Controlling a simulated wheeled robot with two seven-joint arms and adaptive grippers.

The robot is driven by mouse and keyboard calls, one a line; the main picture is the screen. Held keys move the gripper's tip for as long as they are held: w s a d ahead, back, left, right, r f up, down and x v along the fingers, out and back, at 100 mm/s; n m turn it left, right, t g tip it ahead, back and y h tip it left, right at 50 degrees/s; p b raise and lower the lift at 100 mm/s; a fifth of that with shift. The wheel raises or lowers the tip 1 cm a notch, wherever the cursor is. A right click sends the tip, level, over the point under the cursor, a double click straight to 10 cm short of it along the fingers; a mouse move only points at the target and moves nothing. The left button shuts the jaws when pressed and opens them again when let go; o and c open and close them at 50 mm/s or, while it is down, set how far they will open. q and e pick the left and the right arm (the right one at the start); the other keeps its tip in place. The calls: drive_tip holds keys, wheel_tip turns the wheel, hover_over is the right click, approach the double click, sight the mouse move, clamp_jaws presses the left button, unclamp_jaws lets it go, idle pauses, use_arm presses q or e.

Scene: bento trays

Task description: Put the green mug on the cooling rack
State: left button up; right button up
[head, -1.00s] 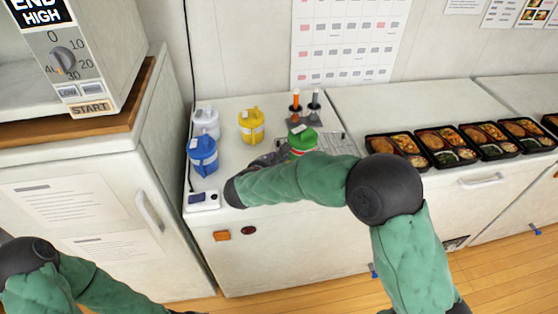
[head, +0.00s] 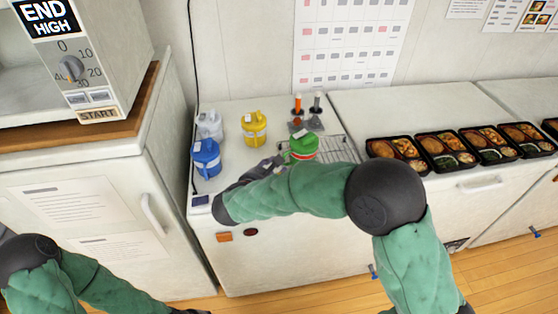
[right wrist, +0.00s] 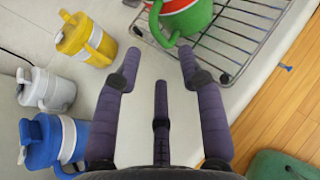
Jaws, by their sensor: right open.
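The green mug (head: 304,146) stands upright on the left part of the wire cooling rack (head: 338,150). In the right wrist view the mug (right wrist: 198,14) shows at the top, over the rack (right wrist: 250,28), with its handle toward my fingers. A red and white band shows on it. My right gripper (head: 268,166) is left of the mug in the head view. In the right wrist view its fingers (right wrist: 159,66) are spread and empty, apart from the mug. My left gripper is not visible; only part of the left arm shows at bottom left.
A yellow mug (head: 254,128), a white mug (head: 209,125) and a blue mug (head: 206,158) stand left on the counter. Condiment bottles (head: 307,108) stand behind the rack. Several bento trays (head: 399,150) line the counter to the right. A microwave (head: 100,75) is at the left.

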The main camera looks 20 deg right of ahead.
drive_tip(key=p+v, duration=0.1)
drive_tip(key=v, duration=0.5)
drive_tip(key=shift+p, duration=0.35)
